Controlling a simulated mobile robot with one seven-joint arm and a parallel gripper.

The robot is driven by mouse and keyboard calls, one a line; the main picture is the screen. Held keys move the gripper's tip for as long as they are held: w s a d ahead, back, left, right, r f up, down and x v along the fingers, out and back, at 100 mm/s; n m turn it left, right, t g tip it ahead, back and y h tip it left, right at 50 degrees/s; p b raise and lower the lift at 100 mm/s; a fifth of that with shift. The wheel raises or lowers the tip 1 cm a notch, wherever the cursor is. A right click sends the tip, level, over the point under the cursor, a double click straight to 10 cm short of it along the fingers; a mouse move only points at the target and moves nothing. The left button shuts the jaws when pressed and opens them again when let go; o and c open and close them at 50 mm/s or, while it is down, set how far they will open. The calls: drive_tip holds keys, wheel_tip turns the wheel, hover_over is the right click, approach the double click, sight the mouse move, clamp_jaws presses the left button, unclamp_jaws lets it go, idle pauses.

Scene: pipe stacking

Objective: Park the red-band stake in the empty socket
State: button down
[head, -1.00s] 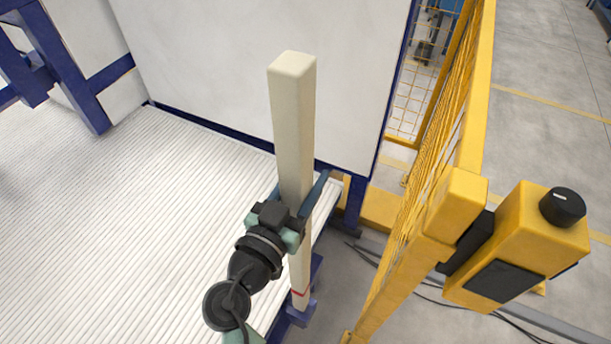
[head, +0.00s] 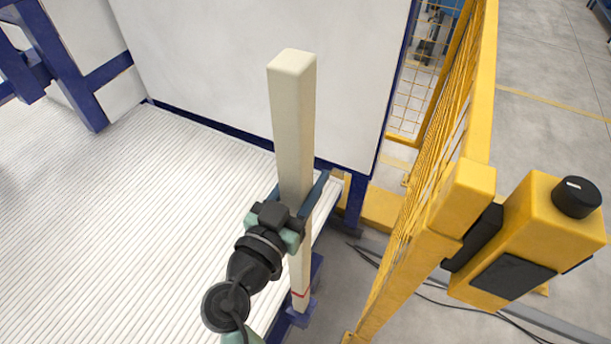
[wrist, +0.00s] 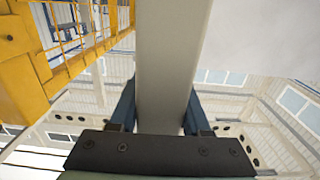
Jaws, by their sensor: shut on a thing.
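The red-band stake (head: 293,115) is a long, cream, square post. It stands nearly upright at the right edge of the white ribbed bed, with a thin red band near its lower end. My gripper (head: 303,205) is shut on it around mid-length, with a blue finger on each side. In the wrist view the stake (wrist: 172,60) runs up between the two fingers (wrist: 160,115). Its lower end meets a blue socket (head: 301,316) on the bed's edge; I cannot tell how deep it sits.
The white ribbed bed (head: 110,220) spreads to the left, bare of objects. A white panel with blue frame (head: 220,70) stands behind. A yellow mesh fence (head: 425,190) and a yellow box with a black knob (head: 535,240) stand close on the right. Cables lie on the floor.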

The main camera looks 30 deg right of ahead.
drive_tip(key=shift+c, duration=1.4)
unclamp_jaws()
drive_tip(key=shift+r, duration=0.1)
drive_tip(key=b+v, duration=0.4)
drive_tip(key=v, duration=0.9)
drive_tip(key=shift+b, duration=0.3)
drive_tip(key=shift+w, duration=0.1)
